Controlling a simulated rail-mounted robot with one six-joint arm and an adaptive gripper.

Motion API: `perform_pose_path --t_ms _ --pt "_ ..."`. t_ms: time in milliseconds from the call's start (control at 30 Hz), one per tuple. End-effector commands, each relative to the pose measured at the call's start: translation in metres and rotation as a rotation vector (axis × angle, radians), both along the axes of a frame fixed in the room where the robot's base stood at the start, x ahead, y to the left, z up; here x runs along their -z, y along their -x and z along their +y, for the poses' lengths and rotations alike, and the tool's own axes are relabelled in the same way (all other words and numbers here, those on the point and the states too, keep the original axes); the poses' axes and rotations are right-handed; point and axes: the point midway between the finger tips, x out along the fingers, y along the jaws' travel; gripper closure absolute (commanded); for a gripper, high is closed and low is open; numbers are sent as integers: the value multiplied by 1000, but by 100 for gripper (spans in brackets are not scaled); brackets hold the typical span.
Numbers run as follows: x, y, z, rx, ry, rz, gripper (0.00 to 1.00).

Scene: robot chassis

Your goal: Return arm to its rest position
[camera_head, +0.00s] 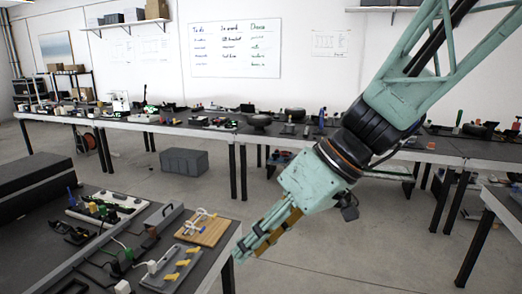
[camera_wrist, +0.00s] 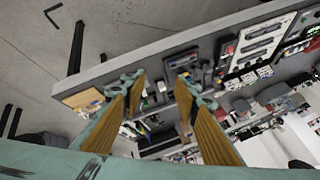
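My arm (camera_head: 395,100) comes in from the upper right in the head view, teal with dark joints. My gripper (camera_head: 250,243) points down and left, beside the right corner of the near left table. In the wrist view my gripper (camera_wrist: 160,82) shows its two tan-padded fingers well apart. Nothing is between them, and workbench items show beyond. How high the fingertips are above the table cannot be told.
The near left table (camera_head: 222,255) carries a wooden board (camera_head: 203,229), a grey plate with yellow parts (camera_head: 172,270), cables and a power strip. A long cluttered workbench (camera_head: 190,130) runs along the back. A grey box (camera_head: 184,162) stands on the floor. Open floor (camera_head: 350,255) lies right of my gripper.

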Motion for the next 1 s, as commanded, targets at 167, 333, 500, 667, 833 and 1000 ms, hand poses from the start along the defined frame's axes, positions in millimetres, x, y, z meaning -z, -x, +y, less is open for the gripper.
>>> perform_pose_path --t_ms 167,333,500,667,833,1000 --pt "-10 25 -19 55 50 25 72" --pt "-17 47 -39 115 100 49 72" --pt "-23 68 -59 181 150 67 72" --pt "-28 87 -79 251 196 77 72" --pt "-33 106 -100 330 244 82 72" --pt "-37 125 -123 415 290 81 72"
